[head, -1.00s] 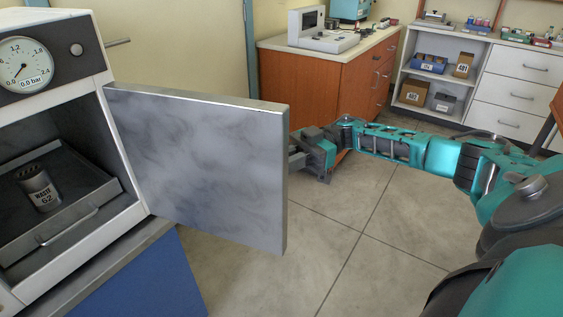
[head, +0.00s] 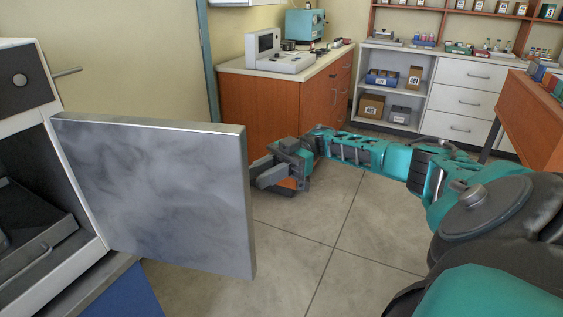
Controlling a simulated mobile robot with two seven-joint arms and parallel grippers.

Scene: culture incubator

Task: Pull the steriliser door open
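The steriliser (head: 28,122) stands at the left edge, partly out of view. Its grey metal door (head: 155,190) stands swung wide open, hinged on the steriliser's right side. The dark chamber shows with a tray (head: 30,235) inside. My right gripper (head: 262,176) is just beyond the door's free edge, to its right, pointing left. Its fingers show as grey bars close to the door edge; part may be hidden behind the door, and I cannot tell whether they touch it or how far they are apart. My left gripper is not in view.
An orange-fronted cabinet (head: 262,115) with a white instrument (head: 281,55) on top stands behind. White drawers and shelves (head: 465,100) stand at the back right, and an orange unit (head: 527,120) at the right edge. The tiled floor (head: 330,240) between is clear.

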